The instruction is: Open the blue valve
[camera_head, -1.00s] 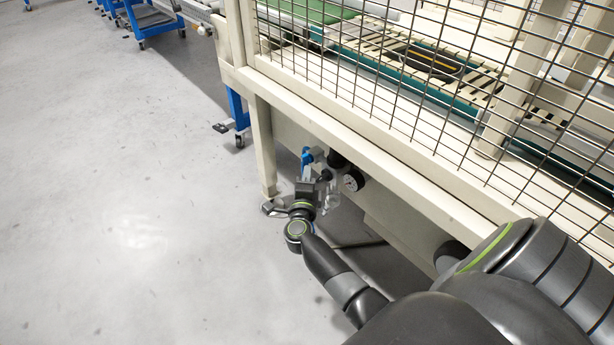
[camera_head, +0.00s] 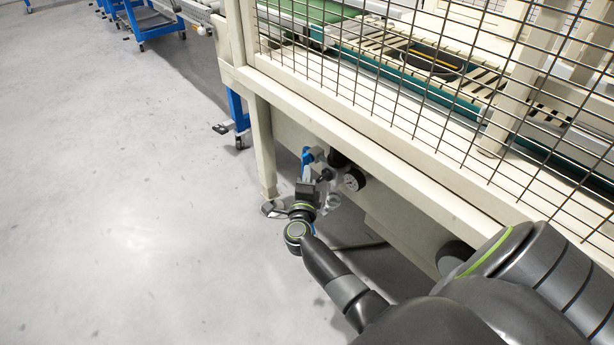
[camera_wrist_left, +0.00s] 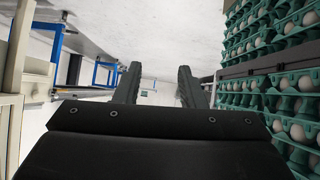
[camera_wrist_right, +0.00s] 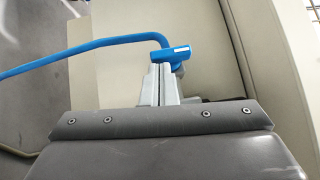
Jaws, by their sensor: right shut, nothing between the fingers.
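The blue valve piece (camera_wrist_right: 172,54) shows in the right wrist view, just beyond the shut fingertips of my right gripper (camera_wrist_right: 160,70). The two seem to touch or nearly touch; I cannot tell which. In the head view, blue fittings (camera_head: 307,158) sit low under the machine frame, beside a round gauge (camera_head: 354,180).
The cream machine frame (camera_head: 370,155) with wire mesh stands above and right of my right arm. Its leg (camera_head: 263,150) is close left of the fittings. The floor at left is clear. Green egg trays (camera_wrist_left: 300,80) are stacked right of my left gripper.

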